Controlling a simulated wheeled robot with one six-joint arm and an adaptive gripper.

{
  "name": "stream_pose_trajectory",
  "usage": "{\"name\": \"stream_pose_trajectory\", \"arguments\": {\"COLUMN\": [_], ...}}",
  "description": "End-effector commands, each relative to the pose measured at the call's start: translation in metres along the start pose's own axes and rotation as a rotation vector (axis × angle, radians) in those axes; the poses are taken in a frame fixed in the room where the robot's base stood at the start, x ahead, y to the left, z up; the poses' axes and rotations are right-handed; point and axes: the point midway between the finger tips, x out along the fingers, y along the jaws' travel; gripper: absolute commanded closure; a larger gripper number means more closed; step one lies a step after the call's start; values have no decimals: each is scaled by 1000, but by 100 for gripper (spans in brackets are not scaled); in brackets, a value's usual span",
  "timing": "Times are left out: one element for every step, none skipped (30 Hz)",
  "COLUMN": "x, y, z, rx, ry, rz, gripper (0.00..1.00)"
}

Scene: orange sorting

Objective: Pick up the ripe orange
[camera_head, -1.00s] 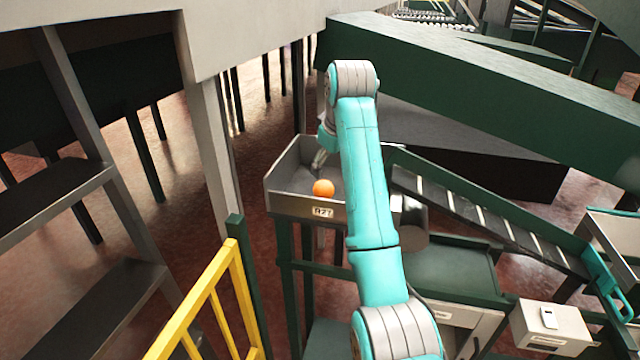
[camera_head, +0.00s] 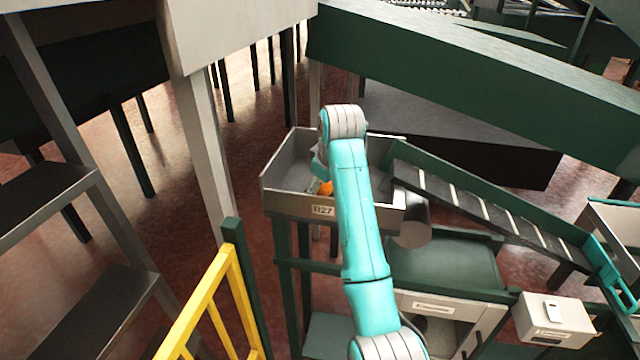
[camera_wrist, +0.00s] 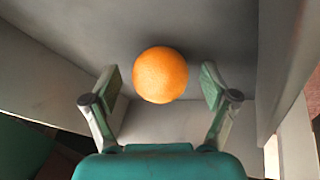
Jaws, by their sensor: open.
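The ripe orange (camera_wrist: 160,75) lies in a grey metal bin (camera_head: 283,168) labelled 827 or similar. In the wrist view it is bright orange all over and sits centred just beyond the fingertips. My gripper (camera_wrist: 160,88) is open, with one finger on each side of the orange and a gap on both sides. My gripper is mostly hidden there, inside the bin.
The bin walls stand close around my gripper. A ribbed conveyor (camera_head: 480,212) slopes down to the right of the bin. A yellow railing (camera_head: 205,310) stands at the front left, and a large green beam (camera_head: 480,85) runs behind.

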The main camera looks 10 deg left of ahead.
Motion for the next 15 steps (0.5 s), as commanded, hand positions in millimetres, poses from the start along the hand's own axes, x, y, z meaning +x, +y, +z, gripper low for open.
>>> {"name": "stream_pose_trajectory", "arguments": {"x": [0, 0, 0, 0, 0, 0, 0, 0, 0, 0, 0, 0, 0, 0, 0], "y": [0, 0, 0, 0, 0, 0, 0, 0, 0, 0, 0, 0, 0, 0, 0], "z": [0, 0, 0, 0, 0, 0, 0, 0, 0, 0, 0, 0, 0, 0, 0], "rx": [0, 0, 0, 0, 0, 0, 0, 0, 0, 0, 0, 0, 0, 0, 0], "ry": [1, 1, 1, 1, 1, 1, 1, 1, 1, 1, 1, 1, 1, 0, 1], "rz": [1, 1, 1, 1, 1, 1, 1, 1, 1, 0, 0, 0, 0, 0, 1], "gripper": [15, 15, 15, 15, 15, 20, 27, 35, 45, 52, 60, 70, 77, 81, 81]}}
